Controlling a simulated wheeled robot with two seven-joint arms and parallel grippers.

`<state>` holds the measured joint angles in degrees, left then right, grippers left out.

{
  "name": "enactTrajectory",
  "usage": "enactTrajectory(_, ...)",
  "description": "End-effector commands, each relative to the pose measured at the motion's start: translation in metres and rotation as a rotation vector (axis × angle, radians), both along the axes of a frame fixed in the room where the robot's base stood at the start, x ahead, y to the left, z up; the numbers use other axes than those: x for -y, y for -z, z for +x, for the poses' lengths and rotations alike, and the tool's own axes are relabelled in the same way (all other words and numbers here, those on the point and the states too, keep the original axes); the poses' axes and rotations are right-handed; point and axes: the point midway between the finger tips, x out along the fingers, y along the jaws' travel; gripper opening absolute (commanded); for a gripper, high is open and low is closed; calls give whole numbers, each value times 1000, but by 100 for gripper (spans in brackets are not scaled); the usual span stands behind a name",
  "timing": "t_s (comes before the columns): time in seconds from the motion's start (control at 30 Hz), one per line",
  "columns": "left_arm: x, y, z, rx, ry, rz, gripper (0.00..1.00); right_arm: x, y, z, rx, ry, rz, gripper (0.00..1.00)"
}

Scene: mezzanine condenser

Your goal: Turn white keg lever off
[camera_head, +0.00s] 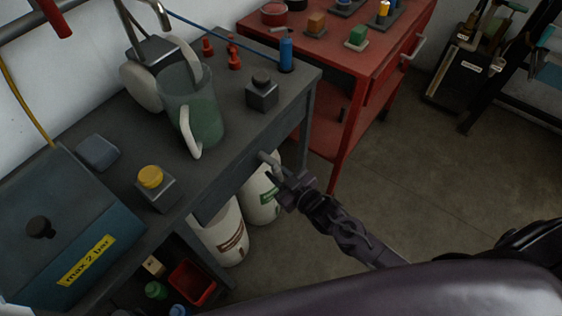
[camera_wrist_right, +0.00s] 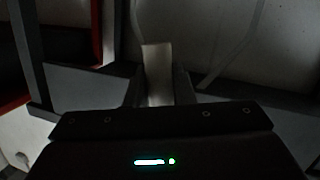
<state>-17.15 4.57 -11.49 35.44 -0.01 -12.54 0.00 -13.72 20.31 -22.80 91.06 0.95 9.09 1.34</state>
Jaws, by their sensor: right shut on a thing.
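Two white kegs stand under the grey bench: one with a green label (camera_head: 262,200) and one with a brown label (camera_head: 225,235). A short pale grey lever (camera_head: 267,158) sticks out by the top of the green-labelled keg. My right gripper (camera_head: 281,178) is at this lever, shut on it. In the right wrist view a pale, upright bar, the lever (camera_wrist_right: 157,72), stands between the fingers. The gripper hides the lever's lower end. My left gripper is not in view.
The grey bench (camera_head: 115,118) carries a green-tinted jug (camera_head: 203,110), a yellow-topped button box (camera_head: 153,185) and a blue box (camera_head: 75,240). A red cart (camera_head: 375,45) stands behind. The floor (camera_head: 420,170) to the right is clear.

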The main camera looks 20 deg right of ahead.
Motion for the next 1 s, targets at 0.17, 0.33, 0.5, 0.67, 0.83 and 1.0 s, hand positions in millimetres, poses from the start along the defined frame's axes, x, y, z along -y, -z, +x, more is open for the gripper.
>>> enactTrajectory(0.17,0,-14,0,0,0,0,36,-6,-2,-5,-64,1,83,0)
enactTrajectory(0.33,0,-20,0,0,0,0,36,-10,0,-8,-103,1,133,0)
enactTrajectory(0.5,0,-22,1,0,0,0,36,-12,1,-9,-123,0,158,0)
enactTrajectory(0.67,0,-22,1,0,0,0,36,-13,2,-10,-128,0,165,0)
enactTrajectory(0.83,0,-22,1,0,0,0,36,-13,2,-10,-128,0,165,0)
enactTrajectory(1.0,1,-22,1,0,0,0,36,-13,2,-10,-128,0,164,30)
